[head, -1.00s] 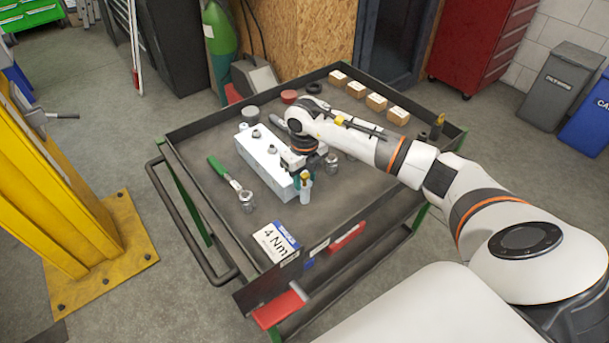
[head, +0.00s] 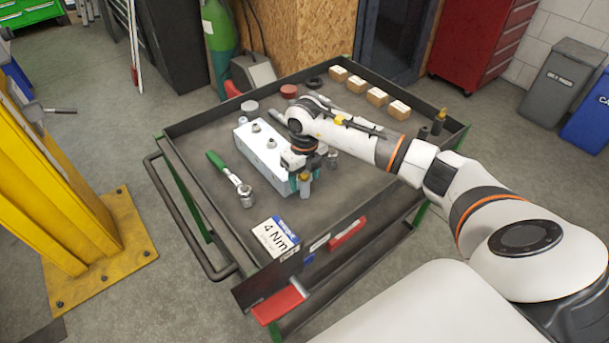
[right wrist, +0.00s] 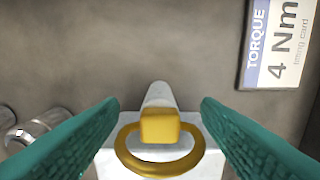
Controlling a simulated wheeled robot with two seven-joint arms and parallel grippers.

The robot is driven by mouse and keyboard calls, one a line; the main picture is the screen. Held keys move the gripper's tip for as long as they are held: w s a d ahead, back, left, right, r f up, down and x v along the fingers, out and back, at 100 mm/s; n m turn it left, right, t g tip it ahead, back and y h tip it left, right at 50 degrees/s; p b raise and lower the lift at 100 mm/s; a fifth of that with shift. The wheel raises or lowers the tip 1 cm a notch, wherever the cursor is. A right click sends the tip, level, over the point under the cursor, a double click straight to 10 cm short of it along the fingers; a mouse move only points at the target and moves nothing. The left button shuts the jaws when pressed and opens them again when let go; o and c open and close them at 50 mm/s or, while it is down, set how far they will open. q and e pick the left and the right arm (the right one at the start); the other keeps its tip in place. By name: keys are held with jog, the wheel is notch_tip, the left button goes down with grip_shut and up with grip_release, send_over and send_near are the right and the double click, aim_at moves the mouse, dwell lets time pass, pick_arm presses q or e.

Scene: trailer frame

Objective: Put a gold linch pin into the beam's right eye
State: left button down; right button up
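The gold linch pin (right wrist: 160,127), a block-like head with a ring, sits between my right gripper's teal fingertips in the right wrist view. My right gripper (right wrist: 160,112) is open, with one finger on each side of the pin and small gaps beside the ring. A pale cylinder (right wrist: 158,94) shows just past the pin's head. I cannot make out the beam's right eye. My left gripper is out of view.
The dark trolley tray (head: 203,198) has raised rims. Small cardboard boxes (head: 357,85) line the back right. A yellow post (head: 50,200) stands at left.

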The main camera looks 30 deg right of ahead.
notch_tip(320, 180, up, 12)
jog(key=shift+r+b, duration=0.1)
jog(key=shift+b, duration=0.5)
dwell(0.6)
